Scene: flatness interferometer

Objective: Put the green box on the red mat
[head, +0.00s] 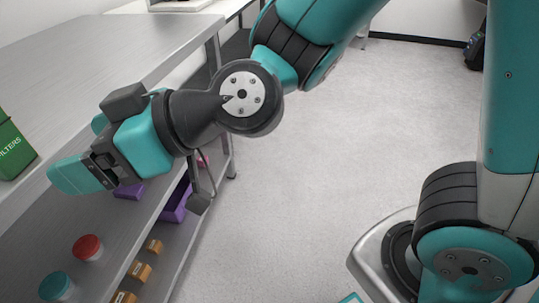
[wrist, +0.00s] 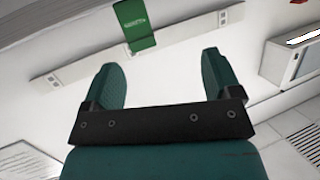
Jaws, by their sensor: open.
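A green box (head: 14,148) with white lettering ending in "ILTERS" stands on the metal bench top at the left edge of the head view, partly cut off. A green box with a white label (wrist: 137,24) also shows at the top of the wrist view, beyond the fingers; it looks like the same box. My gripper (head: 76,150) is open and empty, to the right of the green box and apart from it. Its two spread teal fingers also show in the wrist view (wrist: 162,76). I see no red mat in either view.
The metal bench top (head: 75,70) is mostly bare. Open floor (head: 330,140) lies to the right.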

